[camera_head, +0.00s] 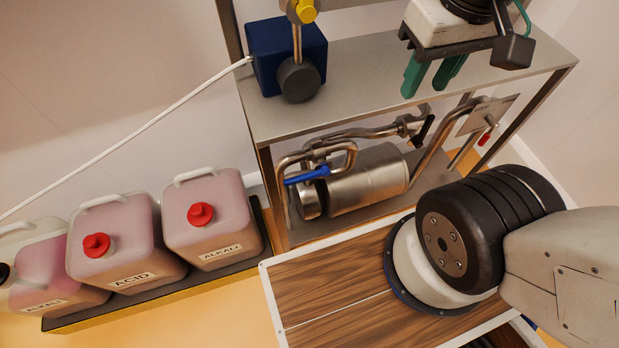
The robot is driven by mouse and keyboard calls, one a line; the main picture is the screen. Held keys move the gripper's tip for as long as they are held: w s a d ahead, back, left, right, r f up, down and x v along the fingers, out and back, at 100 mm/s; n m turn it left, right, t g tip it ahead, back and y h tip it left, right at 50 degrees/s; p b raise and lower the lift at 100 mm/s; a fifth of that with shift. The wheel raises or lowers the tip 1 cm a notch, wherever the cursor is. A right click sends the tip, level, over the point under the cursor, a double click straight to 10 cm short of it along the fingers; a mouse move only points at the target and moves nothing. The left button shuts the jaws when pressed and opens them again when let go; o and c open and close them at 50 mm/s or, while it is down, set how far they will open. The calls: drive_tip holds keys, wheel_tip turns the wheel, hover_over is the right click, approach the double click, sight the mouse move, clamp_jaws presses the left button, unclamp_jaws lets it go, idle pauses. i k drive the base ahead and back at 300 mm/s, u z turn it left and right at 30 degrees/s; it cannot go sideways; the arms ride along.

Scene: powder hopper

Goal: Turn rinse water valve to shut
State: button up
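A blue valve handle (307,175) sits on the steel pipework at the left of the lower rack. It looks like a lever lying nearly along the pipe; no label on it is readable. A black handle (424,130) is on the pipe at the right, and a small red handle (487,136) is farther right. I cannot tell for sure which one is the rinse water valve. My gripper (432,79) is at the upper right, above the rack's shelf, with two green fingers apart and nothing visible between them. It is clear of all the handles.
A steel shelf (370,95) lies above the pipes, with a dark blue box (285,50) on its left. A steel cylinder (368,180) lies below. Several pink canisters (210,222) stand in a dark tray (160,305) at left. A white cable (130,140) runs left.

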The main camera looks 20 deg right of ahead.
sight(324, 172)
drive_tip(key=z, duration=2.5)
drive_tip(key=k, duration=1.15)
drive_tip(key=u, duration=2.95)
